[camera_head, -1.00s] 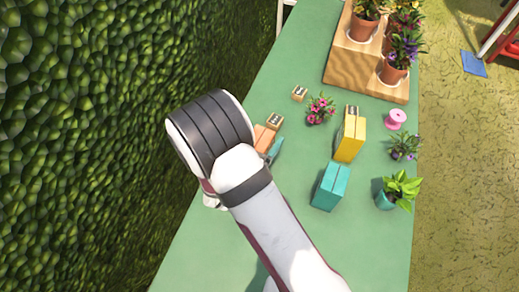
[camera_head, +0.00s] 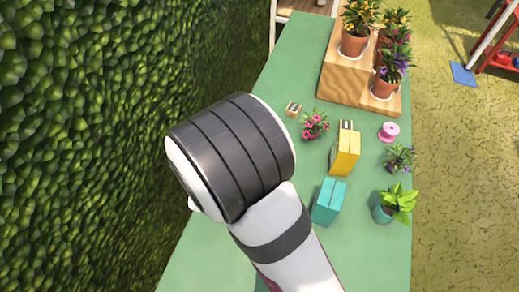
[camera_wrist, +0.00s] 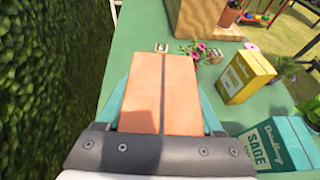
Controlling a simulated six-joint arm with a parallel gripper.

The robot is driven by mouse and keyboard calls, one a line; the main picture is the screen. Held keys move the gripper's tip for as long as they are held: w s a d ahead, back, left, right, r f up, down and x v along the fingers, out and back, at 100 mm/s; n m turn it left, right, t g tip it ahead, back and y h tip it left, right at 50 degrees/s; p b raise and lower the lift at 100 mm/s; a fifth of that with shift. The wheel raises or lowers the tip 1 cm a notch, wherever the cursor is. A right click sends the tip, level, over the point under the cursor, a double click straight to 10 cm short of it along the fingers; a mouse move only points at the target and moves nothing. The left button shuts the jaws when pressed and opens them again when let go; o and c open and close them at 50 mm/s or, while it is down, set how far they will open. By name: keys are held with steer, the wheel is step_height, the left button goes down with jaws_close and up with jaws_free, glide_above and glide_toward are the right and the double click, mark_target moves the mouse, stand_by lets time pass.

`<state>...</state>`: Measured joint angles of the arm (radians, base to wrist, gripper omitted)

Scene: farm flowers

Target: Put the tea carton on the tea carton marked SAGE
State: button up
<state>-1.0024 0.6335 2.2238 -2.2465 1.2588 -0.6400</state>
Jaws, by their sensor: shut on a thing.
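My gripper (camera_wrist: 162,105) is shut on an orange tea carton (camera_wrist: 146,92), with a teal finger on each side of it in the wrist view. The carton is held above the table; in the head view my arm hides both it and the gripper. The teal tea carton marked SAGE (camera_wrist: 275,147) stands on the table at the lower right of the wrist view, to the right of the held carton. In the head view this SAGE carton (camera_head: 328,201) stands upright just right of my arm, with nothing on its top.
A yellow carton (camera_head: 345,150) stands behind the SAGE one. Around it are a pink-flowered plant (camera_head: 315,125), a pink spool (camera_head: 388,131), a purple-flowered plant (camera_head: 398,157) and a green potted plant (camera_head: 394,205). A wooden stepped stand (camera_head: 343,75) with potted flowers is at the back. A hedge (camera_head: 90,150) borders the left.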

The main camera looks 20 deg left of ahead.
steer(key=d+r+m+g+h, duration=0.1)
steer(key=d+r+m+h, duration=0.2)
steer(key=d+r, duration=0.45)
steer(key=d+r+m+g+h, duration=0.1)
steer(key=d+r+m+h, duration=0.25)
steer(key=d, duration=0.65)
steer(key=s+d+r+m+g+h, duration=0.2)
steer(key=s+d+m+g, duration=0.1)
steer(key=s+d, duration=0.3)
steer(key=s+d+r+m+g+h, duration=0.25)
steer(key=s+d, duration=0.25)
steer(key=d, duration=0.4)
steer(key=shift+g, duration=0.45)
steer(key=w+a+f, duration=0.1)
steer(key=a+f, duration=0.2)
steer(key=w+a+f, duration=0.2)
steer(key=a+f, duration=0.1)
steer(key=f, duration=0.1)
steer(key=w+a+f, duration=0.2)
steer(key=a+f, duration=0.1)
steer(key=a, duration=0.1)
steer(key=shift+w+a+f, duration=0.1)
steer(key=shift+w+f, duration=0.05)
steer(key=shift+f, duration=0.2)
steer(key=shift+f, duration=0.15)
steer(key=o, duration=1.4)
steer(key=shift+c, duration=0.2)
